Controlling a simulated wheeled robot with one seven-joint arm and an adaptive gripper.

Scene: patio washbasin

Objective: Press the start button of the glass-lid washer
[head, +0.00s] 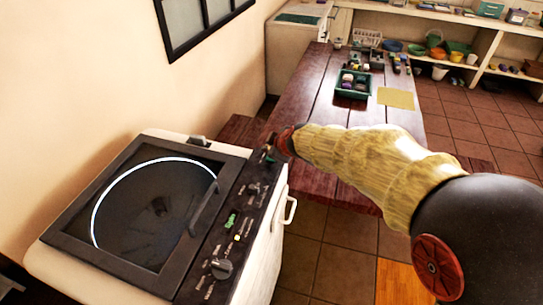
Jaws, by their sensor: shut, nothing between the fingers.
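The glass-lid washer (262,262) stands at the lower left, a white body with a dark square lid (85,213) around round glass. Its lid is down. A dark control panel (205,248) runs along the lid's right side, with a large knob (222,268), smaller controls and a small green part (231,220) near the middle. I cannot read which control is the start button. My gripper (270,147) is small in view at the panel's far end, close above it; I cannot tell if it touches. It is shut and empty. A bit of green shows beside its tip.
A reddish wooden table (305,107) stands behind, with a green crate (352,83) and a yellow mat (396,98) on it. Shelves (490,50) with pots line the back. A white handle (290,210) sticks out from the washer's right side. Tiled floor lies to the right.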

